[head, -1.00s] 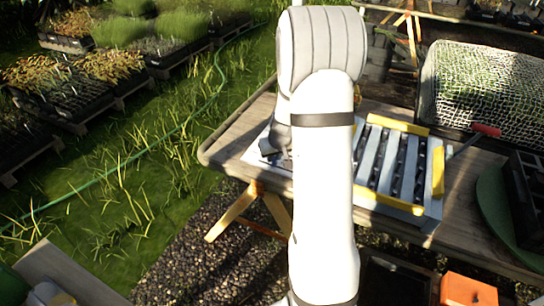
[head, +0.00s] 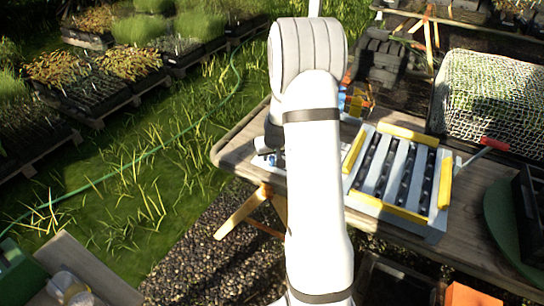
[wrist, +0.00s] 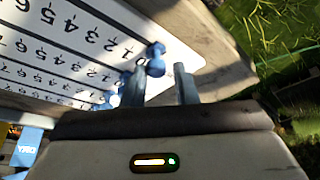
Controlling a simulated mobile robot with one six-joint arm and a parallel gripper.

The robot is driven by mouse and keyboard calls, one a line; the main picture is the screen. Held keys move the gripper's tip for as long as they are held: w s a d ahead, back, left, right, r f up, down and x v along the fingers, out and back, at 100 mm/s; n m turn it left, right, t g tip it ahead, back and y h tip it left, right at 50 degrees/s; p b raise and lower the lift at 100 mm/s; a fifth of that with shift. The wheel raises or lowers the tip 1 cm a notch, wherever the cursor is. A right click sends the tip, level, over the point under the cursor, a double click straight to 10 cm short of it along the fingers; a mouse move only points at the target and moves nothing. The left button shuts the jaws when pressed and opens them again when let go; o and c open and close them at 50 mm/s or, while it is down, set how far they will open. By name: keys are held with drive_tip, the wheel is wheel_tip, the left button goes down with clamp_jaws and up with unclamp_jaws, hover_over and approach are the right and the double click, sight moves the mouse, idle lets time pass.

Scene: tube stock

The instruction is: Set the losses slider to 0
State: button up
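A white board (wrist: 72,52) with rows of black digits fills the upper left of the wrist view. A blue slider knob (wrist: 155,62) stands near the board's right edge, close to the small digits. More blue knobs (wrist: 106,100) show lower down, partly behind my left finger. No row label is readable, so I cannot tell which knob is the losses slider. My gripper (wrist: 160,88) is open, its two fingers apart with nothing seen between them. The upper knob is just beyond the fingertips, nearer the left finger. In the head view my arm hides most of the board and the fingers.
The board lies on a wooden table (head: 238,150). A grey rack with yellow edges (head: 402,134) stands to its right, with a mesh-covered tray (head: 492,98) behind. A red-handled tool (head: 494,145) lies beside the rack. Grass is open to the left.

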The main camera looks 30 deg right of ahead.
drive_tip(key=shift+o, duration=0.8)
drive_tip(key=shift+w+a, duration=0.1)
drive_tip(key=shift+o, duration=1.1)
drive_tip(key=v, duration=0.8)
